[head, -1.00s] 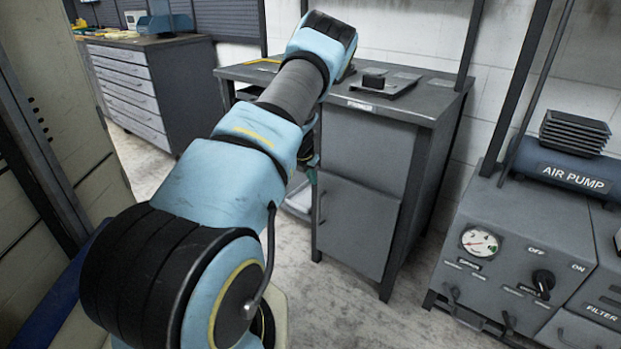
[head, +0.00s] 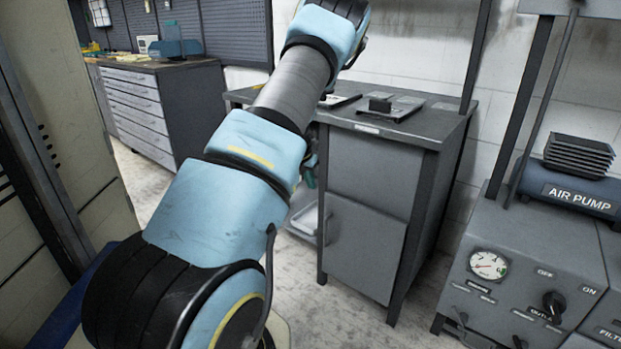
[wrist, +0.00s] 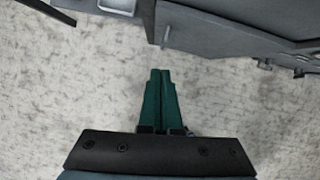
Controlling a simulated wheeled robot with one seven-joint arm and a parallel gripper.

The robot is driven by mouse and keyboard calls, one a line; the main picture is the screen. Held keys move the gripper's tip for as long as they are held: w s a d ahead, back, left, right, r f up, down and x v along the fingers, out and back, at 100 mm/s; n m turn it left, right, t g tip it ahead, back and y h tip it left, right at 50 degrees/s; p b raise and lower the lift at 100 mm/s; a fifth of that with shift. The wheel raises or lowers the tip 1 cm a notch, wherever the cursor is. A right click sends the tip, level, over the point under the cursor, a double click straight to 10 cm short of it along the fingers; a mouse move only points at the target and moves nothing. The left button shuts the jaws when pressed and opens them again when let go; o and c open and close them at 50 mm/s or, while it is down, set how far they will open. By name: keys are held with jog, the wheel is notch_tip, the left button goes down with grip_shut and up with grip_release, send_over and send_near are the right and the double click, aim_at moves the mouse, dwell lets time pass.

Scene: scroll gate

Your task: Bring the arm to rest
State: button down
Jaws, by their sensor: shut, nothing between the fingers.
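My gripper (wrist: 160,74) shows in the wrist view as two green fingers side by side, shut and empty, over bare pale floor. In the head view my gripper is mostly hidden behind my blue and grey arm; a bit of green shows beside the workbench's left side. My arm is raised and bent, reaching forward in front of the grey workbench (head: 405,130). In the wrist view the grey cabinet door (wrist: 215,38) lies ahead and to the right of the fingers, apart from them.
An air pump (head: 580,190) on a grey machine with a gauge (head: 488,265) stands at the right. A drawer cabinet (head: 140,110) stands at the back left. A beige panel (head: 85,150) is close on the left. The floor (head: 350,310) before the workbench is clear.

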jog(key=a+r+n+t+p, duration=0.3)
jog(key=a+r+n, duration=0.1)
jog(key=r+n, duration=0.65)
jog(key=s+a+r+n+y+p, duration=0.3)
jog(key=s+a+r+n+p, duration=0.15)
jog(key=s+r+n, duration=0.7)
jog(key=s+r+n+g+p, duration=0.1)
jog(key=s+r+n+g, duration=0.1)
jog(key=s+n, duration=0.7)
jog(key=s+r+n+g+p, duration=0.2)
jog(key=s+n+g, duration=0.1)
jog(key=s+n, duration=0.7)
jog(key=s, duration=0.3)
jog(key=shift+s+a+r+h+p, duration=0.2)
jog(key=shift+s+a+h+p, duration=0.05)
jog(key=shift+a+h+p, duration=0.05)
jog(key=shift+w, duration=0.1)
